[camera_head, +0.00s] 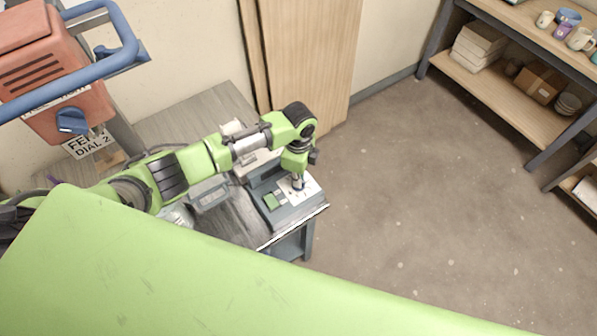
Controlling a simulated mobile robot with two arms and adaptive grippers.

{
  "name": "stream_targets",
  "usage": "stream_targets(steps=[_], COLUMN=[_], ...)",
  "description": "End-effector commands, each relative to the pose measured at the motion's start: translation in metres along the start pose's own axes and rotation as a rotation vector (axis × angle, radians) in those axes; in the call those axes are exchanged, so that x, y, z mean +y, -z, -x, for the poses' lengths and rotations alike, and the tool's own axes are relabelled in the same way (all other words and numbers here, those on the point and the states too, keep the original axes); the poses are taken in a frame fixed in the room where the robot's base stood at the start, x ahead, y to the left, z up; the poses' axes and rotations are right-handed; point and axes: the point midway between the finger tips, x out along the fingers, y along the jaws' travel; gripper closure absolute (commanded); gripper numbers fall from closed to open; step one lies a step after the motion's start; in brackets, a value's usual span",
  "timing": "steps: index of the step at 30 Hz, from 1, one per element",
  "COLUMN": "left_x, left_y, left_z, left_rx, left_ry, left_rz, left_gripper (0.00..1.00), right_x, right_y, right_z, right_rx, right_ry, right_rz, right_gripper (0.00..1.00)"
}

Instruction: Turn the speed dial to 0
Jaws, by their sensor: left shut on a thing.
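A grey control box (275,216) with a white panel on top stands at the right front corner of the grey wooden table. My left gripper (298,184) points down onto its white panel. It is shut on a small part there, most likely the speed dial, which the fingers mostly hide. I cannot read the dial's setting or its marks. A green patch (271,201) lies on the box top, left of the gripper. My right gripper is not in view.
A red machine (45,65) with a blue knob (71,121) and a sign (90,146) stands at the left. Wooden boards (310,60) lean on the wall behind the table (190,118). A shelf (495,85) with mugs and boxes stands at the right. The floor between is clear.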

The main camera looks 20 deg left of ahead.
Motion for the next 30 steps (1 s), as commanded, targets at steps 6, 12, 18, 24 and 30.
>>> stream_targets(steps=[6,12,18,24,30], left_x=[0.0,0.0,0.0,0.0,-0.001], left_y=[0.001,0.001,0.001,0.001,0.0], left_z=[0.004,0.004,0.003,0.002,0.001], left_rx=[0.0,0.001,0.0,0.001,-0.001], left_ry=[-0.002,-0.001,0.0,0.0,0.001], left_rz=[0.206,0.393,0.555,0.677,0.751], left_gripper=[1.0,1.0,1.0,1.0,1.0], right_x=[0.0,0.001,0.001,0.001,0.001], right_y=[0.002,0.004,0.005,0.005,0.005], right_z=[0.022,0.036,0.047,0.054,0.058], right_rx=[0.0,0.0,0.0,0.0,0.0], right_ry=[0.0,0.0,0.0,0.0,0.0], right_rz=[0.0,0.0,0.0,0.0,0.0], right_gripper=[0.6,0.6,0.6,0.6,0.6])
